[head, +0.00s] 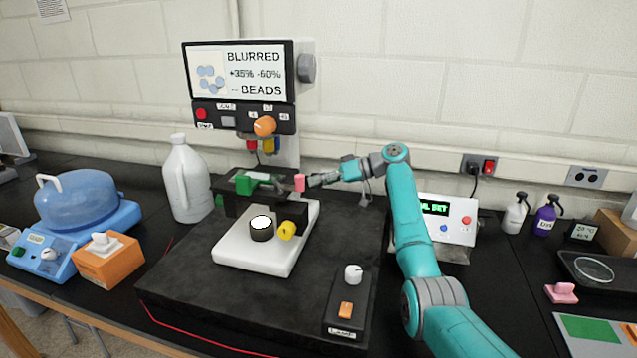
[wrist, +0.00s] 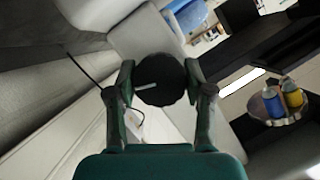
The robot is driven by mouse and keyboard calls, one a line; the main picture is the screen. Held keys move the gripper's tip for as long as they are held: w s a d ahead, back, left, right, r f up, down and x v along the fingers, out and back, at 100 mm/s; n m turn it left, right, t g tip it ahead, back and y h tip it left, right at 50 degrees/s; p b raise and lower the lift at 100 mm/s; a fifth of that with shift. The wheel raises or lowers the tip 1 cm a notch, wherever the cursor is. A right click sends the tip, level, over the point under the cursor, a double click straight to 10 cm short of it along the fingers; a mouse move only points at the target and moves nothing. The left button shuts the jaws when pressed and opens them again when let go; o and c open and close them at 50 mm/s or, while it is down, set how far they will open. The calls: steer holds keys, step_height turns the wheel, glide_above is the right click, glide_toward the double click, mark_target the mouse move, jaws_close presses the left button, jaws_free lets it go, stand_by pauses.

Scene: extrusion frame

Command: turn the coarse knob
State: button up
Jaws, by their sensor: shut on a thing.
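My gripper (head: 314,181) reaches in from the right to the right side of the microscope (head: 305,218), by its stage. In the wrist view my gripper (wrist: 160,92) is shut on a dark round knob (wrist: 163,72) with a white line across its face. One finger lies on each side of the knob. In the head view I cannot pick this knob out clearly from the fingers. The screen (head: 238,72) above the microscope reads BLURRED and BEADS beside a picture of pale blue discs.
A yellow knob (head: 286,230) sits low on the microscope, and an orange knob (head: 264,126) is on the panel under the screen. A white jug (head: 186,180) stands at left. A lamp box (head: 348,302) is in front. A display box (head: 446,218) is behind my arm.

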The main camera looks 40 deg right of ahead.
steer(key=shift+m+y, duration=0.5)
steer(key=shift+m, duration=0.2)
steer(key=o, duration=1.1)
steer(key=shift+o, duration=0.2)
steer(key=shift+d, duration=0.1)
steer(key=v, duration=1.2)
steer(key=shift+w, duration=0.1)
